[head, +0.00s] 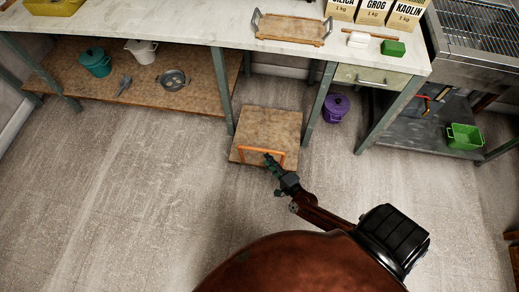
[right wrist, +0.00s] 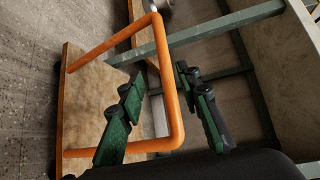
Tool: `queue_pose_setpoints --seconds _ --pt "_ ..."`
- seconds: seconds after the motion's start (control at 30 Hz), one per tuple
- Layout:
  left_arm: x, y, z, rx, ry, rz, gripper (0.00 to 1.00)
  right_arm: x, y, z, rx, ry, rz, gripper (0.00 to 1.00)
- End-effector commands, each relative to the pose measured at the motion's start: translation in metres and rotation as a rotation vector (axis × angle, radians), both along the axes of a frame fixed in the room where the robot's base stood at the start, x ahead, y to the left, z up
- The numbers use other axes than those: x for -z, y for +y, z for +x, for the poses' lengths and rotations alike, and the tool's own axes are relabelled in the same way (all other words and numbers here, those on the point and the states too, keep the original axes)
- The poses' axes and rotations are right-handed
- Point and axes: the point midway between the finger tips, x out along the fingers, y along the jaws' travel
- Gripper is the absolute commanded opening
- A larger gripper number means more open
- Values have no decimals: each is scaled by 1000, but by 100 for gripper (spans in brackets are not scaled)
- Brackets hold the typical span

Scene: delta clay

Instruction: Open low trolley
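The low trolley (head: 268,125) is a flat, brown, board-topped platform low on the floor, partly under the worktable. An orange bar handle (head: 243,149) stands at its near edge, and the handle also shows large in the right wrist view (right wrist: 162,60). My right gripper (head: 274,162) is at the right part of this handle. In the right wrist view my right gripper (right wrist: 158,76) has its green-padded fingers apart, one on each side of a handle bar. I cannot tell whether either finger touches the bar. My left gripper is not in view.
The worktable (head: 190,27) stands behind the trolley, with green-grey legs on both sides. A purple pot (head: 336,107) sits on the floor to the right. A lower shelf (head: 150,95) holds pots at left. The floor (head: 130,190) in front is clear.

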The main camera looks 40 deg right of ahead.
Motion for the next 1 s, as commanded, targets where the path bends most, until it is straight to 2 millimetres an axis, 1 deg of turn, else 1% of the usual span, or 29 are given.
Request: queue_pose_setpoints --seconds 0.03,0.17,0.4,0.53,0.7,0.93,1.0 --pt "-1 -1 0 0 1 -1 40 -2 -4 4 15 -12 15 32" --pt "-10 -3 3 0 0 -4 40 -1 -7 18 26 -21 28 32" --pt "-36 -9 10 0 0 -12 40 6 -9 54 25 -17 27 32" --pt "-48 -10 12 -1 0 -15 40 8 -11 69 25 -17 25 32" --pt "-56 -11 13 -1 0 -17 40 8 -11 77 24 -16 25 32" --pt "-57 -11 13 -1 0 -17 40 7 -11 78 24 -16 24 32" --pt "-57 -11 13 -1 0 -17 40 7 -11 78 24 -16 24 27"
